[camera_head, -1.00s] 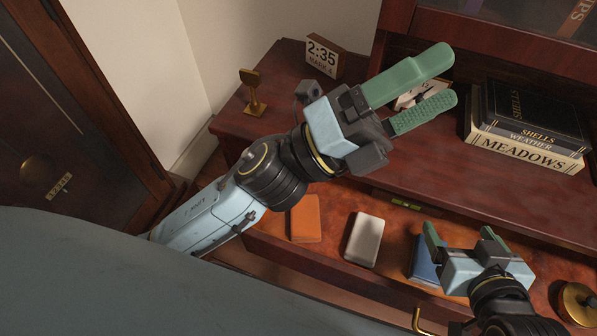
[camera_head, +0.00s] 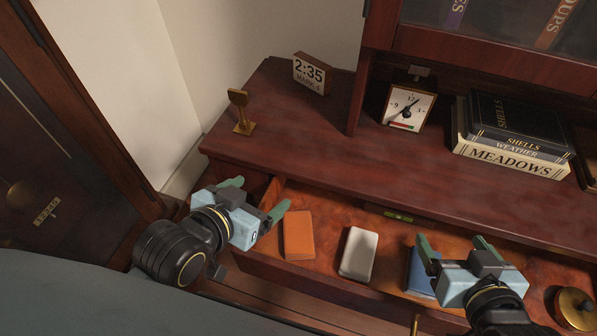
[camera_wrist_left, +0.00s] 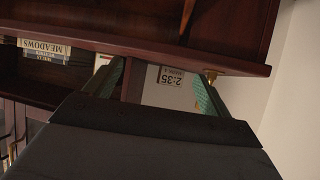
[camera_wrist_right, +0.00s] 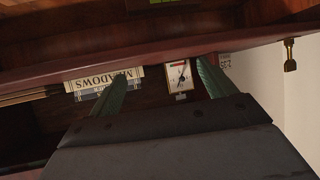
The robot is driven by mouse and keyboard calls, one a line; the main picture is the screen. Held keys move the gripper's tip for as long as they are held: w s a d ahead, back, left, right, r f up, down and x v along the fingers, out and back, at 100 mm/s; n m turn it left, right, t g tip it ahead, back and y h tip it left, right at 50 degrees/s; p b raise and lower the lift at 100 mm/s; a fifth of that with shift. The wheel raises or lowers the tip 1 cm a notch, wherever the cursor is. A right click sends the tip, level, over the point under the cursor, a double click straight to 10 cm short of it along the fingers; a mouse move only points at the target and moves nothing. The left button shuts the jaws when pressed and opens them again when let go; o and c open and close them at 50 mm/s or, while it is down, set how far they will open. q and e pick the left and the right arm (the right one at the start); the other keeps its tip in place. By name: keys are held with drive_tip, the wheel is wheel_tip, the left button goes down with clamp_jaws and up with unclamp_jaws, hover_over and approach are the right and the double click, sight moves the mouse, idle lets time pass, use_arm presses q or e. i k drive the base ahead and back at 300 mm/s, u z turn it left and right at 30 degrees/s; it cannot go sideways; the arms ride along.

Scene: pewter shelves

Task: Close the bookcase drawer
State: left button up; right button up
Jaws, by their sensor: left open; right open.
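The bookcase drawer (camera_head: 330,282) is pulled out below the dark red desk top (camera_head: 300,150) in the head view. Inside lie an orange book (camera_head: 298,235), a white box-like item (camera_head: 358,254), a blue item (camera_head: 421,272) partly hidden by my right gripper, and a brass round object (camera_head: 576,308). My left gripper (camera_head: 254,197) is open and empty at the drawer's left end. My right gripper (camera_head: 456,243) is open and empty over the drawer's right part. Contact of either gripper with the drawer cannot be told.
On the desk top stand a flip clock (camera_head: 311,73), a brass stand (camera_head: 241,112), a dial clock (camera_head: 408,106) and stacked books (camera_head: 513,137). A dark cabinet (camera_head: 60,180) is at the left. The desk top's middle is clear.

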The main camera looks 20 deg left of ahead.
sight(333, 214)
drive_tip(key=u, duration=1.45)
drive_tip(key=k, duration=0.8)
drive_tip(key=z, duration=1.5)
drive_tip(key=k, duration=0.5)
drive_tip(key=u, duration=0.35)
drive_tip(key=i, duration=0.4)
drive_tip(key=z, duration=0.4)
